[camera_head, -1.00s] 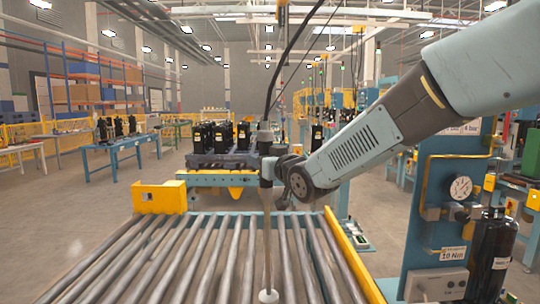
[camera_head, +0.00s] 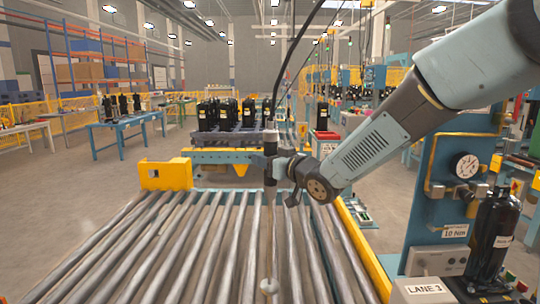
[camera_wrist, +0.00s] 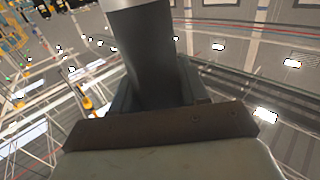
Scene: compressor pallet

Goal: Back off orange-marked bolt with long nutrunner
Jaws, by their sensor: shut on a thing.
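My gripper (camera_head: 276,172) is shut on the long nutrunner (camera_head: 271,145), which hangs upright from a black cable over the roller conveyor. Its thin shaft runs down to a pale round end (camera_head: 268,286) near the bottom of the head view. In the wrist view the nutrunner's dark body (camera_wrist: 143,50) fills the space between the jaws. Several black compressors (camera_head: 215,114) stand on a pallet beyond the conveyor. I cannot make out an orange-marked bolt in either view.
The roller conveyor (camera_head: 150,245) lies below the tool, with a yellow end block (camera_head: 165,175) at its far left. A blue panel with a gauge (camera_head: 466,165) and a black cylinder (camera_head: 494,238) stand at the right.

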